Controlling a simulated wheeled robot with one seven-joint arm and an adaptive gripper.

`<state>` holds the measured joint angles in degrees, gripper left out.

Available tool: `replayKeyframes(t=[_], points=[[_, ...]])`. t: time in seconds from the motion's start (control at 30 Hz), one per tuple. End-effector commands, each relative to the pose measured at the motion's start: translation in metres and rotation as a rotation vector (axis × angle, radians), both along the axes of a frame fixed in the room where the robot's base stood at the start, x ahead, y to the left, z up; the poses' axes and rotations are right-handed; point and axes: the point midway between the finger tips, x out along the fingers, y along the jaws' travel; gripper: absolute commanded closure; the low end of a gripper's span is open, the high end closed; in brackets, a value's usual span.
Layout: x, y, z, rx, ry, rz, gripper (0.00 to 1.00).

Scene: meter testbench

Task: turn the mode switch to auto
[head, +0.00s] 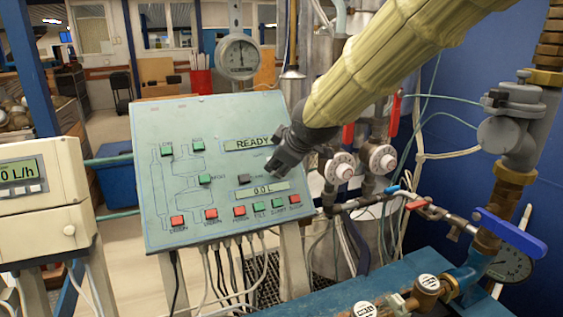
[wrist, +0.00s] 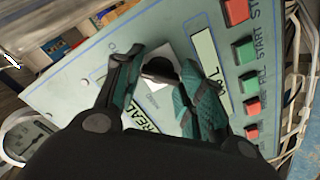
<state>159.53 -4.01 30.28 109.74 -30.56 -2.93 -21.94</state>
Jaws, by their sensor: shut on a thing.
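The mode switch (wrist: 159,69) is a dark round knob on a pale plate, seen in the wrist view on the sloping light-blue control panel (head: 150,130). My gripper (wrist: 162,60) has its two teal-padded fingers on either side of the knob and is shut on it. In the head view, my gripper (head: 272,170) reaches the panel from the upper right, between the READY display (head: 247,144) and the lower 00L display (head: 262,190). It hides the knob there. The knob's pointer and the position labels cannot be read.
Red and green buttons (head: 239,211) line the panel's lower edge. A beige meter (head: 40,205) stands at the left. Pipes, valves and a blue-handled lever (head: 510,232) fill the right. A dial gauge (head: 238,56) stands behind the panel.

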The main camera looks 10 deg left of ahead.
Motion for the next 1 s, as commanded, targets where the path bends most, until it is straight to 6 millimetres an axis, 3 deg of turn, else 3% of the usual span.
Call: replayKeyframes(t=[0.4, 0.43, 0.53, 1.0], points=[[0.0, 0.0, 0.0002, 0.006, 0.004, -0.006, 0.85], [0.0001, 0.0, 0.0002, 0.006, 0.004, -0.006, 0.57], [0.0001, 0.0, 0.0002, 0.006, 0.004, -0.006, 0.39], [-0.0053, -0.0041, 0.0074, 0.006, 0.001, -0.006, 0.39]])
